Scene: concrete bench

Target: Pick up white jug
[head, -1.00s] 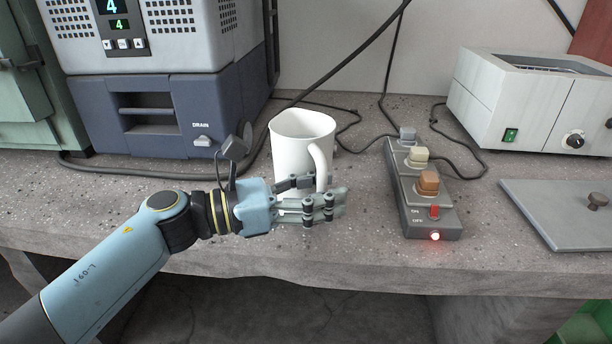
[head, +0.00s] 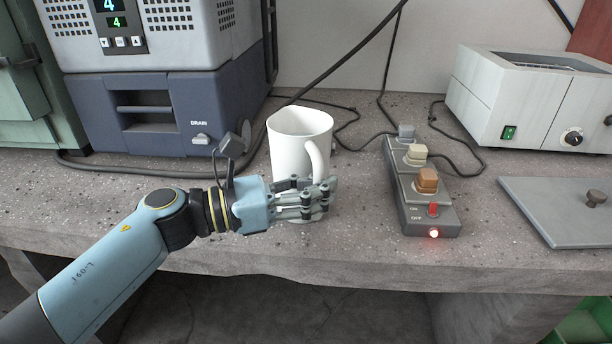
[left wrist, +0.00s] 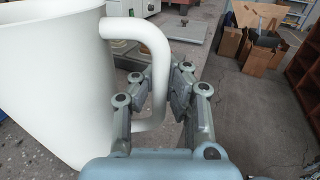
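The white jug (head: 296,142) stands upright on the concrete bench in the middle of the head view, its handle toward the right and front. In the left wrist view the jug (left wrist: 55,85) fills the left side, with its handle reaching right. My left gripper (head: 322,192) is in front of the jug, its fingers closed around the lower part of the handle. The wrist view shows the gripper (left wrist: 165,92) with the handle's upright bar between its fingers. The fingers hide part of the jug's lower body. My right gripper is not in view.
A power strip (head: 405,195) with plugs and a lit red light lies right of the jug. A blue-grey machine (head: 165,115) stands behind left. Cables (head: 345,120) run behind the jug.

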